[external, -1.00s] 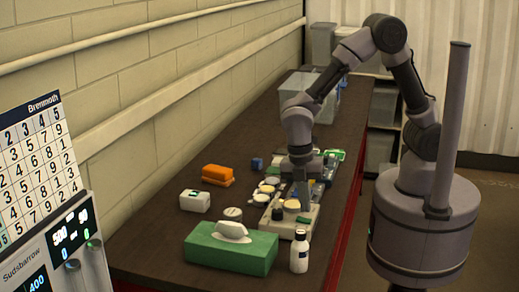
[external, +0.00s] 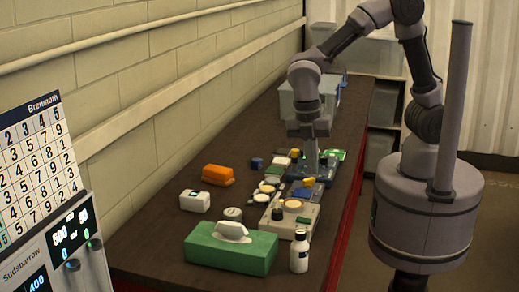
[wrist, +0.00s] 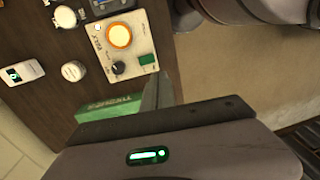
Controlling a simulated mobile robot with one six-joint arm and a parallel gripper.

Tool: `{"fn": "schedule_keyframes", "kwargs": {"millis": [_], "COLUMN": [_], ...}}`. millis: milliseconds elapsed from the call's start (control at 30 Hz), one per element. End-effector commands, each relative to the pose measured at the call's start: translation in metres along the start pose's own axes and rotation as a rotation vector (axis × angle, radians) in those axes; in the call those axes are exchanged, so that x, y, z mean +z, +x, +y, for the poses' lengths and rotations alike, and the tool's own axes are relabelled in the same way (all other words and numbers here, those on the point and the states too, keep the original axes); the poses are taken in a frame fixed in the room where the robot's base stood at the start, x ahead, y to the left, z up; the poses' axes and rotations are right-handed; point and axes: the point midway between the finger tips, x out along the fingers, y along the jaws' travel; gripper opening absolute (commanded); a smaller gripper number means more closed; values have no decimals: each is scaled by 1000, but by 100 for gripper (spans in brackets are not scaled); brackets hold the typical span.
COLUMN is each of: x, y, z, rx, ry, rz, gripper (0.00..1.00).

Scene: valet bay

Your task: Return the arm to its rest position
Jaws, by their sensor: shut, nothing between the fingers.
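My gripper (external: 312,160) points straight down above the far part of the dark bench, over the cluster of small devices. It is shut and holds nothing. My arm arches up from my round base at the right and bends down over the bench. In the wrist view a grey part of my own body with a green light crosses the bottom. Whether the fingertips touch anything beneath them cannot be told.
A beige device with an orange-ringed disc (external: 293,204) stands near the bench's right edge. Around it are a green tissue box (external: 230,252), a white bottle (external: 299,252), an orange block (external: 217,174) and a white box (external: 194,201). Clear bins (external: 300,98) stand farther back.

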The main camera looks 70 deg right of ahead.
Motion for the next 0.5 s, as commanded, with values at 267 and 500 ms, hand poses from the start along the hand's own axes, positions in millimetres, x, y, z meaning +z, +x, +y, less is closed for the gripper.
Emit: {"fn": "schedule_keyframes", "kwargs": {"millis": [267, 500], "x": [52, 135], "y": [-18, -15], "z": [-11, -67], "rx": [124, 254], "ry": [520, 1584], "rz": [150, 579], "gripper": [0, 0]}}
